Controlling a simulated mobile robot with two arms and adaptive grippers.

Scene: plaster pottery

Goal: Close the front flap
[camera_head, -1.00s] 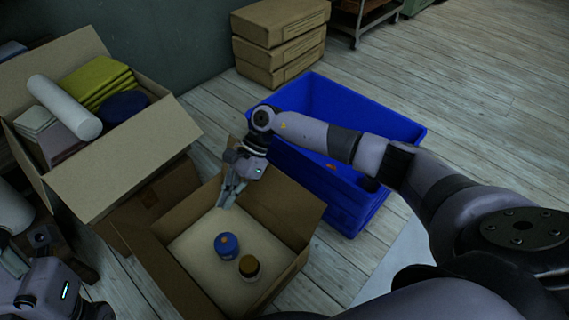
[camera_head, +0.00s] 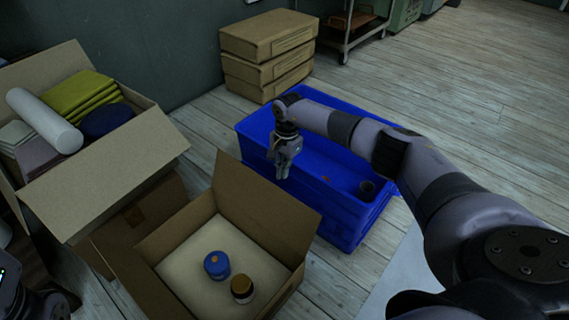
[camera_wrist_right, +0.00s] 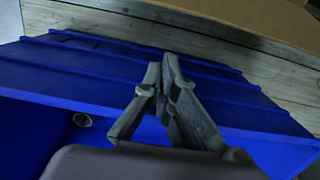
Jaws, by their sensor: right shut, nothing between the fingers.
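An open cardboard box (camera_head: 160,262) stands at the lower middle of the head view. One wide flap (camera_head: 262,205) stands up on its far right side, tilted outward beside the blue crate. I cannot tell which flap is the front one. A blue-lidded jar (camera_head: 216,265) and a brown-lidded jar (camera_head: 242,288) stand on pale filling inside. My right gripper (camera_head: 283,174) is shut and empty, over the near side of the blue crate, beyond the flap. It also shows in the right wrist view (camera_wrist_right: 166,62). Part of my left gripper (camera_head: 14,296) shows at the lower left corner; its fingers are hidden.
The blue crate (camera_head: 338,206) stands right behind the box and holds a small dark cup (camera_head: 366,189). Another open carton (camera_head: 110,185) with a white roll and folded cloths is at the left. Stacked brown boxes (camera_head: 268,50) stand at the back. The floor at right is clear.

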